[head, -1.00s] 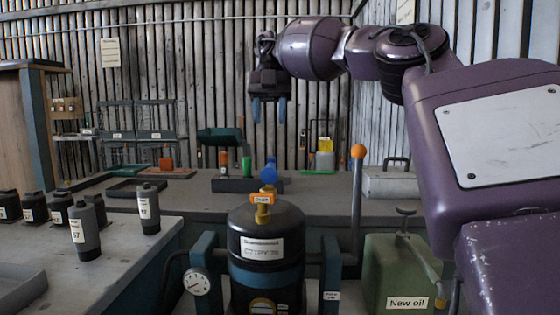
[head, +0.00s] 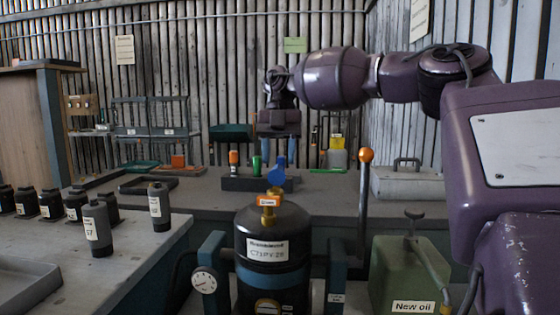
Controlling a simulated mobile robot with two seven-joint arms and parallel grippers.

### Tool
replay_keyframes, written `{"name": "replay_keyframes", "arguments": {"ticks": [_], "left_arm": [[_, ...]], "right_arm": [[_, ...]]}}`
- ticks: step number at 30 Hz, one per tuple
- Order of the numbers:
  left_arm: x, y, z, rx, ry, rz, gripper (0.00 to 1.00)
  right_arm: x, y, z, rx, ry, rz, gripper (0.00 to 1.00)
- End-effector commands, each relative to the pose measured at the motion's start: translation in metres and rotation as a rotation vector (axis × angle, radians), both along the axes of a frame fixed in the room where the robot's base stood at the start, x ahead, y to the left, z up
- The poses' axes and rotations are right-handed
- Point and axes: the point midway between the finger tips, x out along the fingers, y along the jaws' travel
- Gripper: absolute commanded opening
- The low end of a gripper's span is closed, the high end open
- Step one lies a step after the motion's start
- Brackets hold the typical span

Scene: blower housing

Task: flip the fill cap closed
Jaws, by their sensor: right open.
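A black housing (head: 272,232) with a white label stands at the front centre, with an orange-tagged brass fitting (head: 268,201) on top. A rounded blue part (head: 277,179), which may be the fill cap, shows just above and behind that fitting. A blue piece of it sticks up, so it looks raised; its hinge cannot be made out. My right gripper (head: 279,148) points down above the blue part, open and empty, its blue fingers apart. I cannot tell whether they touch anything. My left gripper is out of view.
An orange-knobbed lever (head: 365,156) stands right of the housing, beside a green "New oil" can (head: 402,275). A dark rack (head: 240,184) with coloured tools is on the back bench. Several dark bottles (head: 96,230) stand on the left bench.

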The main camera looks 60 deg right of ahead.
Motion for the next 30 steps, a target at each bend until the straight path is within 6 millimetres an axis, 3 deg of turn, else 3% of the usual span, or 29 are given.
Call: {"name": "replay_keyframes", "arguments": {"ticks": [7, 16, 17, 25, 30], "left_arm": [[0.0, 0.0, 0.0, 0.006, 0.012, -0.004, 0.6], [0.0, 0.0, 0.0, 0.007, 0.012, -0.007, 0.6], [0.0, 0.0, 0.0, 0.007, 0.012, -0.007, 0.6], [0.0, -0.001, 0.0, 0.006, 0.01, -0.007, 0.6], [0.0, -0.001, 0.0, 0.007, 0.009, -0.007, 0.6]], "right_arm": [[-0.004, 0.006, -0.016, 0.0, 0.0, 0.001, 0.46], [-0.004, 0.007, -0.019, 0.0, 0.0, 0.0, 0.46], [-0.004, 0.007, -0.019, 0.0, 0.0, 0.0, 0.44], [-0.004, 0.007, -0.019, 0.0, 0.0, 0.0, 0.03], [-0.004, 0.007, -0.018, -0.004, -0.002, 0.0, 0.0]]}}
